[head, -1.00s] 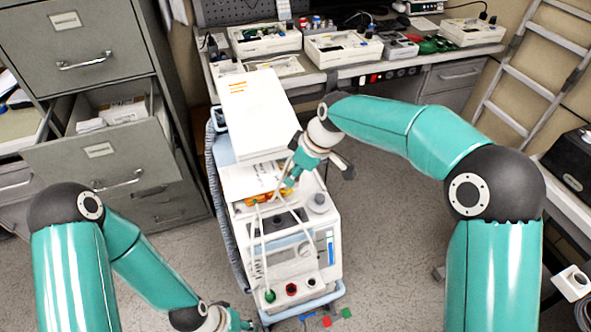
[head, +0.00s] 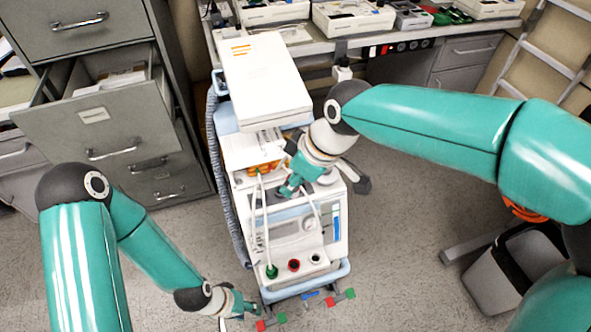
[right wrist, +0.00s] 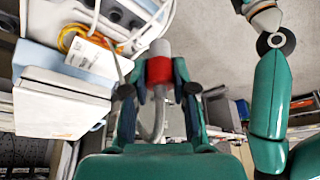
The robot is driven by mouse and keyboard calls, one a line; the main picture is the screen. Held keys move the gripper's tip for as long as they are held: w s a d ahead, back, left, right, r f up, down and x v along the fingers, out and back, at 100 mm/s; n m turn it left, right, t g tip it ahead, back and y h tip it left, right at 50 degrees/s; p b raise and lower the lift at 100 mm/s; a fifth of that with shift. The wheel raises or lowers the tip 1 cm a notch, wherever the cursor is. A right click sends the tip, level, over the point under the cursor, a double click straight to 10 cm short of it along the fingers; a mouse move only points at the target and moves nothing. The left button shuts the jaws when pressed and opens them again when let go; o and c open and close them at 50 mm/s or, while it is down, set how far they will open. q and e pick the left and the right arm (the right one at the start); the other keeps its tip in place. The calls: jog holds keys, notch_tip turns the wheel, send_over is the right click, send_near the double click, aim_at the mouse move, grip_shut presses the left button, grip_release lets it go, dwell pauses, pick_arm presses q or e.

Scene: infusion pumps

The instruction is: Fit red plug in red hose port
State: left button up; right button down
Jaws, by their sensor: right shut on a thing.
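The red plug (right wrist: 158,70) is between the fingers of my right gripper (right wrist: 157,95), which is shut on it; a pale hose runs from it. In the head view my right gripper (head: 290,187) is over the upper front of the white pump cart, and the plug is hidden there. The red hose port (head: 293,265) is on the lower front ledge, below the gripper in the picture and apart from it. My left gripper (head: 240,305) is low, left of the cart's base; its finger opening is unclear.
A green plug (head: 271,271) with a white hose sits left of the red port. A dark port (head: 316,258) is on its right. White hoses hang down the cart front. An open drawer (head: 90,110) is at the left, a waste bin (head: 500,275) at the right.

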jog(key=b, duration=2.7)
send_over(290, 263)
jog(key=d, duration=0.1)
jog(key=f, duration=3.4)
jog(key=shift+s+d, duration=0.15)
jog(key=shift+s, duration=0.15)
jog(key=shift+f+b, duration=0.8)
jog(key=shift+f, duration=0.1)
jog(key=shift+f+b, duration=1.15)
jog(key=shift+f, duration=0.35)
jog(key=shift+s+f+b, duration=0.2)
jog(key=shift+f+b, duration=0.1)
jog(key=shift+f, duration=0.1)
jog(key=c, duration=1.2)
grip_release()
jog(key=o, duration=0.4)
jog(key=shift+f, duration=0.15)
jog(key=shift+c, duration=0.2)
jog(key=shift+w, duration=0.1)
jog(key=shift+r, duration=0.2)
